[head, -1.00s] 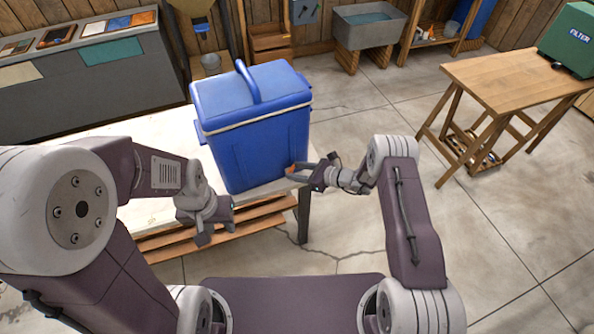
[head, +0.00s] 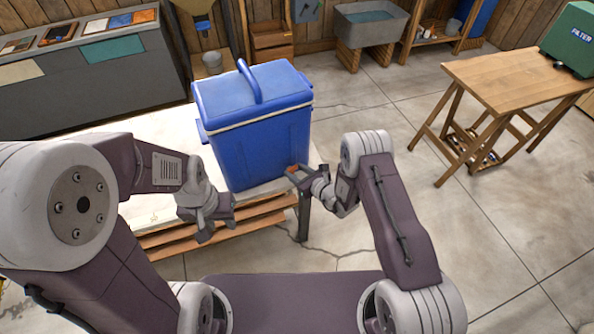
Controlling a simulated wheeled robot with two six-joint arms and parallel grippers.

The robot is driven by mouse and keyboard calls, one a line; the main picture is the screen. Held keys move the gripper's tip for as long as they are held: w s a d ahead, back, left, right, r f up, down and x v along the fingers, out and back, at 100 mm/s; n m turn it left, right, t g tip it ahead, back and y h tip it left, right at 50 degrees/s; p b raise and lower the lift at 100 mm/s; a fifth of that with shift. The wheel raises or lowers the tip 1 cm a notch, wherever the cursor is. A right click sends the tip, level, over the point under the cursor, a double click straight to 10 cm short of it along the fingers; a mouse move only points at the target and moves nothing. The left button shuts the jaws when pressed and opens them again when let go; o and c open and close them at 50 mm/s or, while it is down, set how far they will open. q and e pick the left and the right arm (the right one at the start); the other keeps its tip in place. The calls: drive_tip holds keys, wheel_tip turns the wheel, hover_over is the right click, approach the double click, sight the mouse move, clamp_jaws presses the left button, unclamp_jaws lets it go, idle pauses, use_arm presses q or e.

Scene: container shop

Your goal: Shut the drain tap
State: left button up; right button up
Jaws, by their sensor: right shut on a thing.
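The blue cooler (head: 265,150) with a lid and a raised handle stands upright on a pale-topped table. The drain tap (head: 292,170) shows as a small orange-red piece by the cooler's lower right side. My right gripper (head: 295,174) is shut on the drain tap, and its fingers hide part of it. The tap's exact turn is too small to tell. My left gripper (head: 219,222) hangs in front of the cooler's lower left, near the table's front edge, apart from the cooler. Whether its fingers are apart is unclear.
The pale table (head: 155,135) has bare room left of the cooler, with slatted wood (head: 220,228) below its front edge. A wooden workbench (head: 500,75) with a green filter box (head: 572,40) stands at the right. Open concrete floor lies between.

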drive_tip(key=shift+a+m+t+h, duration=0.15)
drive_tip(key=shift+m+t+h, duration=0.25)
drive_tip(key=shift+m, duration=0.1)
drive_tip(key=o, duration=1.1)
drive_tip(key=shift+s+h, duration=0.15)
drive_tip(key=shift+h, duration=0.15)
drive_tip(key=b+v, duration=0.1)
drive_tip(key=v, duration=0.8)
